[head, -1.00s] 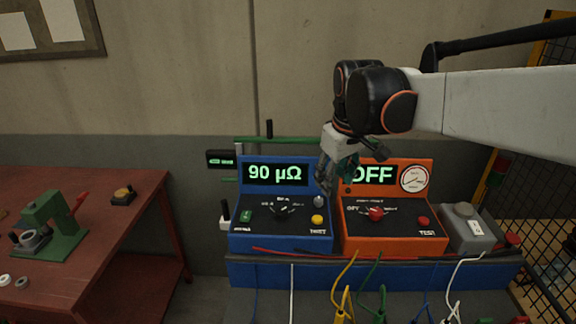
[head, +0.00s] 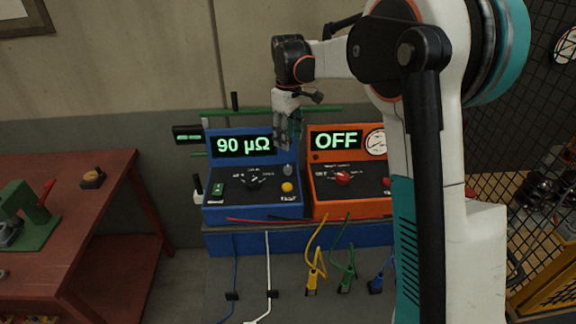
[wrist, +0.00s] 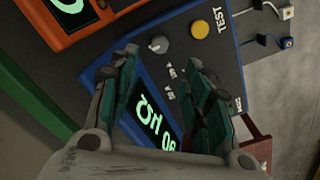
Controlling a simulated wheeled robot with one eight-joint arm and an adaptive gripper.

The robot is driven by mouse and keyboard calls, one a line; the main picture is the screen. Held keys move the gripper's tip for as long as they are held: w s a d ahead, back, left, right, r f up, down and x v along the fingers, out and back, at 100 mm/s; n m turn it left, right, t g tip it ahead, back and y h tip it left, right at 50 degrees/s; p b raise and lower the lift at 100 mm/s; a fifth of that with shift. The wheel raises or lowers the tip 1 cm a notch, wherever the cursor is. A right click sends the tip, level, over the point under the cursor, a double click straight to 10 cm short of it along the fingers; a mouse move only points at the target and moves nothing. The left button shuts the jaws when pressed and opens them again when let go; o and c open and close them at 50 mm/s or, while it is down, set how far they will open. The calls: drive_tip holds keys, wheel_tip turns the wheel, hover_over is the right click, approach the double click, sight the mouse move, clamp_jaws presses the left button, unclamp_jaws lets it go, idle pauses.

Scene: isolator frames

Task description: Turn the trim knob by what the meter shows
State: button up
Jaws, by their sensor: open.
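The blue meter (head: 221,209) stands on the bench and its green display (head: 243,145) reads 90 µΩ. A small grey knob (head: 288,170) sits at the right of its panel, above a yellow TEST button (head: 287,187). The grey knob also shows in the wrist view (wrist: 158,45), with the yellow button (wrist: 200,30) beside it. A black selector (head: 253,182) is mid-panel. My gripper (head: 285,144) is open and empty above the meter's right side, apart from the knob. In the wrist view its fingers (wrist: 160,85) spread either side of the display.
An orange unit (head: 350,205) reading OFF, with a red knob (head: 343,178), stands close on the right, partly hidden by my arm. Coloured leads with clips (head: 312,282) hang in front. A red table (head: 80,240) is at left.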

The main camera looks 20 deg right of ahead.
sight(288, 167)
wheel_tip(288, 167, down, 12)
drive_tip(key=shift+r+b, duration=0.2)
drive_tip(key=shift+b, duration=0.75)
clamp_jaws()
